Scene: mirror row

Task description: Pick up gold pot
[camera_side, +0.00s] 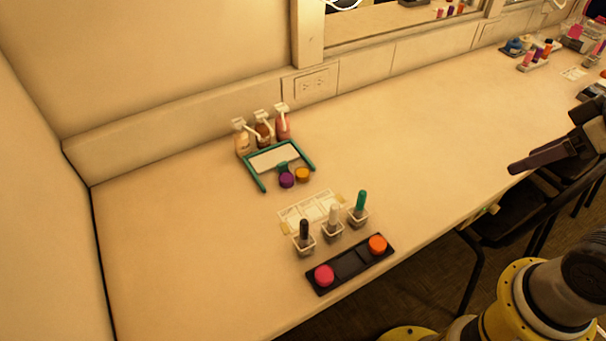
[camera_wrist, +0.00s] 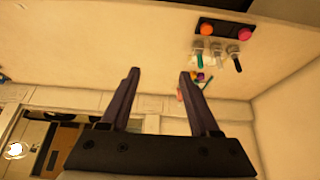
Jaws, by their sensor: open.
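The gold pot (camera_side: 302,175) is a small round pot on the counter, just right of a purple pot (camera_side: 287,180) and in front of a teal-framed stand (camera_side: 262,172).
A black tray (camera_side: 350,262) holds a pink pot (camera_side: 324,275) and an orange pot (camera_side: 377,244). Bottles in small holders (camera_side: 332,230) stand behind it. Pump bottles (camera_side: 263,133) stand by the wall. A dark chair (camera_side: 515,215) is at the front edge. The counter's right middle is clear.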

